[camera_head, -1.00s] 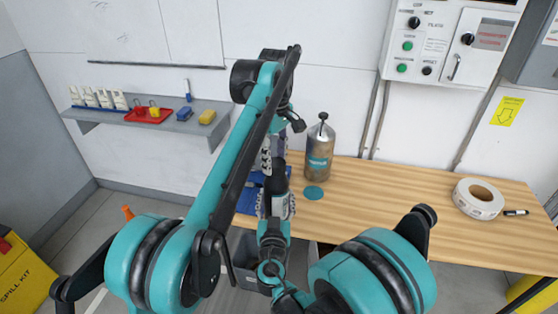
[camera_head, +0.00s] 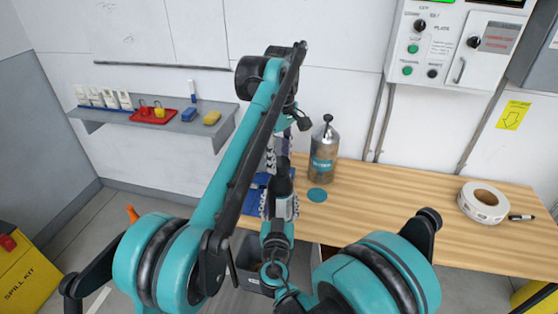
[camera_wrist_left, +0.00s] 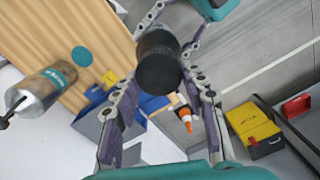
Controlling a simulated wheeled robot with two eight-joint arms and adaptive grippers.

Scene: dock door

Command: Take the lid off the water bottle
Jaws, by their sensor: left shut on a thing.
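The water bottle is held upright between my two grippers; its grey body (camera_head: 284,209) shows low, with a black lid (camera_head: 282,183) on top. In the left wrist view the lid (camera_wrist_left: 160,66) is a dark cylinder between the fingers and hides most of the body. My left gripper (camera_head: 277,158) reaches down from above and is shut on the lid. It also shows in the left wrist view (camera_wrist_left: 166,88). My right gripper (camera_head: 279,205) comes from below, with its fingers on both sides of the body. Any gap between lid and body cannot be made out.
A metal bottle with a teal band (camera_head: 323,158) and black top stands on the wooden table (camera_head: 400,200) behind, near a teal disc (camera_head: 317,195). A tape roll (camera_head: 482,202) lies at right. A blue thing and grey bin sit below the grippers. A shelf (camera_head: 170,122) hangs at left.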

